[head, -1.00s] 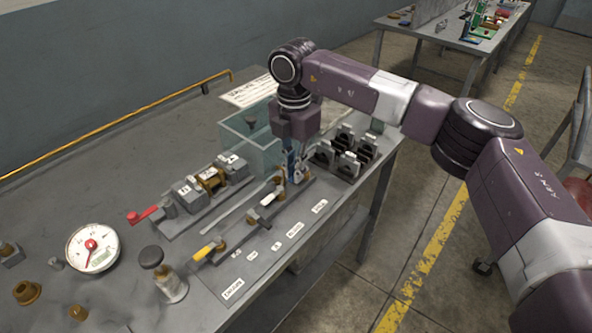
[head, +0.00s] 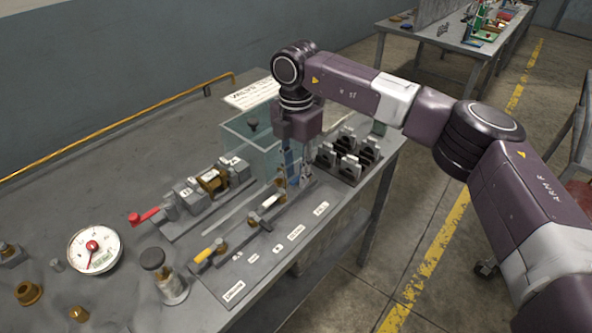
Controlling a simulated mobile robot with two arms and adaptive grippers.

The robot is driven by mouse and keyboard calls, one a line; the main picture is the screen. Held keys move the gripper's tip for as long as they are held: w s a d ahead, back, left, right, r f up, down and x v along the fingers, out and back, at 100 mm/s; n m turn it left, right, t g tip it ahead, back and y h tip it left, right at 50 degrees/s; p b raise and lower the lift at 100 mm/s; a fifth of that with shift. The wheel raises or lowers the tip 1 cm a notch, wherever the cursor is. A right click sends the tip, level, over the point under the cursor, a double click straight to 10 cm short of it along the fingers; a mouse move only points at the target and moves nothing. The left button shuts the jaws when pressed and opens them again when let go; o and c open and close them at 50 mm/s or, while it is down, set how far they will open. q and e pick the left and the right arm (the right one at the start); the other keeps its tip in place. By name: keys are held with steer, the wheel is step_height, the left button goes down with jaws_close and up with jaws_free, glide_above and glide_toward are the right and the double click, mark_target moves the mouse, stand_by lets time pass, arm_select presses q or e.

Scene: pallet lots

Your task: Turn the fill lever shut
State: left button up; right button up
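A row of levers runs along the front of the bench: one with a yellow handle (head: 203,256), one with a white handle (head: 270,201), and a far end hidden behind my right gripper. The labels in front are too small to read, so I cannot tell which is the fill lever. My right gripper (head: 293,181) points down at the far end of the row, beside the clear tank (head: 238,140). Blue shows at its fingers; whether they are open or shut on a handle is unclear. My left gripper is out of view.
A block row with a red handle (head: 141,217) lies left of the levers. A black fixture (head: 348,158) sits right of the gripper, close to the bench edge.

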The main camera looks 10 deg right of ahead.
mark_target(296, 179)
step_height(296, 179, up, 8)
stand_by(0.5)
